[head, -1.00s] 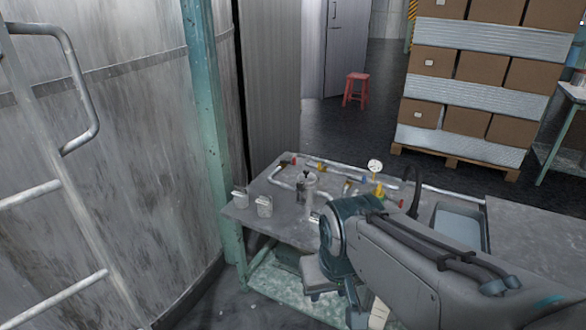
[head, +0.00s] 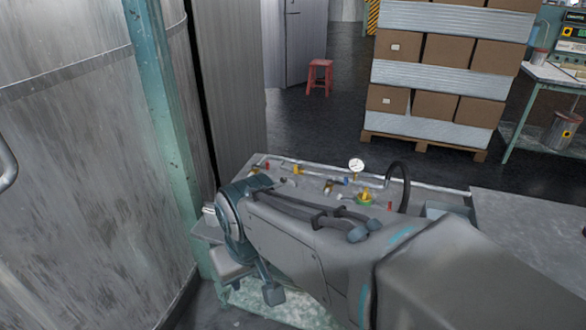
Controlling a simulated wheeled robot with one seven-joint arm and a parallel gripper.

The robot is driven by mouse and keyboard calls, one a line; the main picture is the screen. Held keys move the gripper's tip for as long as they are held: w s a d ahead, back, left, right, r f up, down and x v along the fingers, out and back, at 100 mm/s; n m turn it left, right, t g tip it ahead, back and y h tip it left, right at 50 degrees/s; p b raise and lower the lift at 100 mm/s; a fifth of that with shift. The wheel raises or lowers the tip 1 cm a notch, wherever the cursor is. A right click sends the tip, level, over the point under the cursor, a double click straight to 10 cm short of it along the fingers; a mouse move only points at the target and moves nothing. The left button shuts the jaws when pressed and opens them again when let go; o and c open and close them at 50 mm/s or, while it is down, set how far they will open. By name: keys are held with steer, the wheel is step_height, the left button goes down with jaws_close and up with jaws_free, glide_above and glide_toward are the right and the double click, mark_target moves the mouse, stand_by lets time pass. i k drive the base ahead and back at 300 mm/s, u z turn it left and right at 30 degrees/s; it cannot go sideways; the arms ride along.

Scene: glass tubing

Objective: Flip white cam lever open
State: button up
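The head view shows a workbench (head: 236,165) with glass or metal tubing and small fittings on it. I cannot make out a white cam lever clearly. A small pale block (head: 209,214) shows at the bench's left edge, mostly hidden behind my arm. My arm reaches in from the lower right and covers the front left of the bench. My gripper (head: 252,282) is at the arm's left end, beside the bench's front left corner. Its fingers are not clear, so I cannot tell whether it is open or shut, or touching anything.
A large metal tank (head: 80,150) and a teal post (head: 158,120) are close at left. A pallet of boxes (head: 440,80) and a red stool (head: 319,76) stand behind.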

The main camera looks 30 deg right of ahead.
mark_target(339, 197)
steer(key=z, duration=0.5)
steer(key=i, duration=0.9)
steer(key=z, duration=0.7)
